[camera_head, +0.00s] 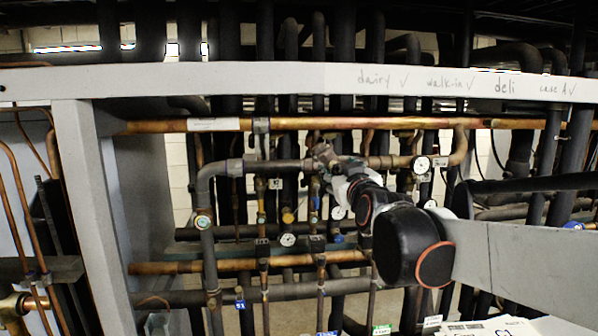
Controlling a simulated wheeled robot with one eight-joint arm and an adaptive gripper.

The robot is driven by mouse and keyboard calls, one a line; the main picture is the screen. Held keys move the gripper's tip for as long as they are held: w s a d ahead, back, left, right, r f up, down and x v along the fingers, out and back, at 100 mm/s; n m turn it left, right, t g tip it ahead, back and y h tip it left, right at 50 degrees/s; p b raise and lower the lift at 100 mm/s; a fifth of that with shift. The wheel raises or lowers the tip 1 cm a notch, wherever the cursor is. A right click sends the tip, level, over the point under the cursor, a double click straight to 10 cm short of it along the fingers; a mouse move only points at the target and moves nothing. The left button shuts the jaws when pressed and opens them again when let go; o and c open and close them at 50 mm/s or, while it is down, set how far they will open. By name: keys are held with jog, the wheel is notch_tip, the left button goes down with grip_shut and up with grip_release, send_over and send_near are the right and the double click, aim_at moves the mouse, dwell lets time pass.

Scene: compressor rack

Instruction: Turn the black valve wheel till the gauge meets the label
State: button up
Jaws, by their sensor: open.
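My arm reaches in from the right, and my gripper (326,156) is at the pipes in the middle, small and partly merged with the dark pipework behind it. It is open. I cannot pick out the black valve wheel; it may be hidden by my gripper or arm. A round white gauge (421,164) sits right of my gripper, with a small white label (440,162) beside it. Other gauges show at the left (202,221) and lower middle (288,239). The needles are too small to read, and I cannot tell which gauge the task means.
A grey frame beam (230,80) with handwritten words crosses above, and a grey post (90,200) stands at the left. A copper pipe (330,123) runs across above my gripper. Dense vertical pipes and small valves leave little free room around it. Tagged pipes stand below.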

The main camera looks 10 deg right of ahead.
jog(key=shift+w, duration=0.2)
jog(key=c, duration=1.1)
jog(key=shift+m, duration=0.4)
jog(key=m, duration=0.6)
jog(key=shift+b, duration=0.35)
jog(key=m, duration=0.4)
jog(key=shift+a, duration=0.1)
jog(key=shift+r+m, duration=0.1)
jog(key=shift+m, duration=1.8)
